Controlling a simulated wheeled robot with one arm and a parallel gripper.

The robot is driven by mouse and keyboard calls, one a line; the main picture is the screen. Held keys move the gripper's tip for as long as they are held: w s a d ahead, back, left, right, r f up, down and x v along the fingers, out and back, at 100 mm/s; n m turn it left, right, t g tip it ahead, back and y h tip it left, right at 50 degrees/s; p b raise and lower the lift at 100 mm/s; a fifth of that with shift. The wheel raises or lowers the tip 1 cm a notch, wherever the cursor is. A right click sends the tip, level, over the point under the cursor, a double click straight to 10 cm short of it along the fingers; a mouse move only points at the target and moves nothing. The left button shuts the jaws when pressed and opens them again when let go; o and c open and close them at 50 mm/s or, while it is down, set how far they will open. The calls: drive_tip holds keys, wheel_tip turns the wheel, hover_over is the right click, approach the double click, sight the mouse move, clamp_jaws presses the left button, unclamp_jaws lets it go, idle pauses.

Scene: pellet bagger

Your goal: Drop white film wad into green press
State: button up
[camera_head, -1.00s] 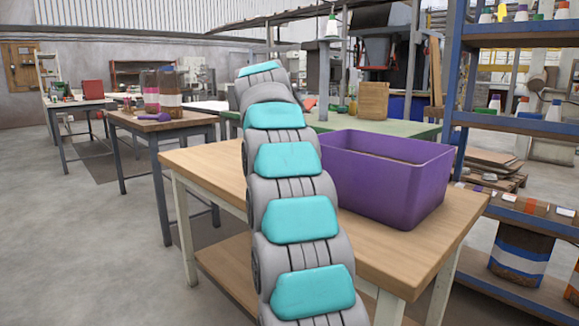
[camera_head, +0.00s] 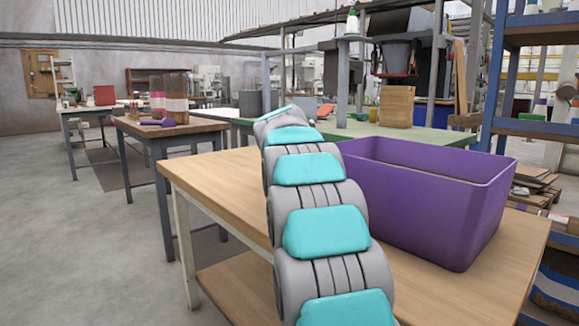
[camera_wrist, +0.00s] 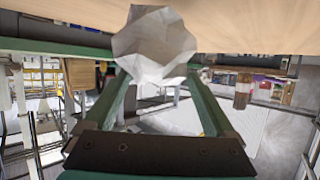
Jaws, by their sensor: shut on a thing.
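The white film wad (camera_wrist: 153,38) is a crumpled, faceted ball in the wrist view. My gripper (camera_wrist: 152,78) has two green fingers, shut on the wad and holding it at their tips. In the head view my jointed arm reaches over the wooden table, and its gripper and the wad are hidden behind the arm. I cannot make out a green press in either view.
A purple bin (camera_head: 430,220) stands on the wooden table (camera_head: 215,185), right of my arm. A green-topped table (camera_head: 430,134) stands behind it. A blue shelf rack (camera_head: 540,127) is at the right. Open grey floor (camera_head: 90,240) lies at the left.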

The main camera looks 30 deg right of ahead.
drive_tip(key=shift+f, duration=2.3)
drive_tip(key=shift+r, duration=0.1)
drive_tip(key=o, duration=1)
drive_tip(key=shift+o, duration=0.2)
